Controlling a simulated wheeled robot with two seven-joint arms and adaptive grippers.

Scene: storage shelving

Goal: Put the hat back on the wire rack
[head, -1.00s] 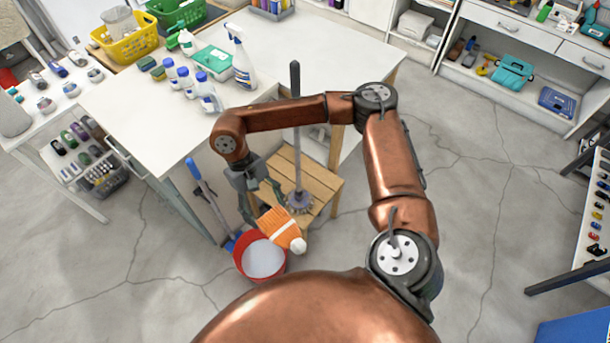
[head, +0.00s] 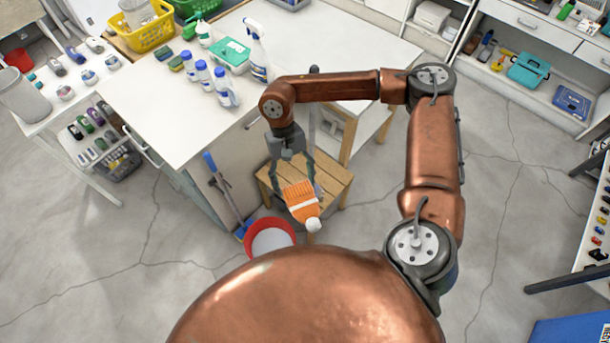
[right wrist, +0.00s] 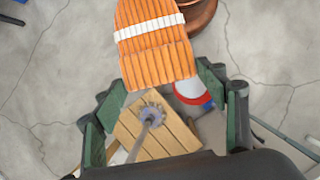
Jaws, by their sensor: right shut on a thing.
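The hat (head: 301,196) is orange and knitted, with a white stripe and a white pom-pom. My right gripper (head: 291,176) is shut on the hat, which hangs in the air below it in the head view. The hat (right wrist: 158,50) fills the upper middle of the right wrist view, between and beyond the green-padded fingers. I cannot make out the wire rack in either view. My left gripper is not in view.
A wooden stool (head: 335,180) stands below the hat, with a red bucket (head: 289,226) beside it. A white table (head: 160,115) with bottles and a spray bottle (head: 257,55) lies behind and left of my arm.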

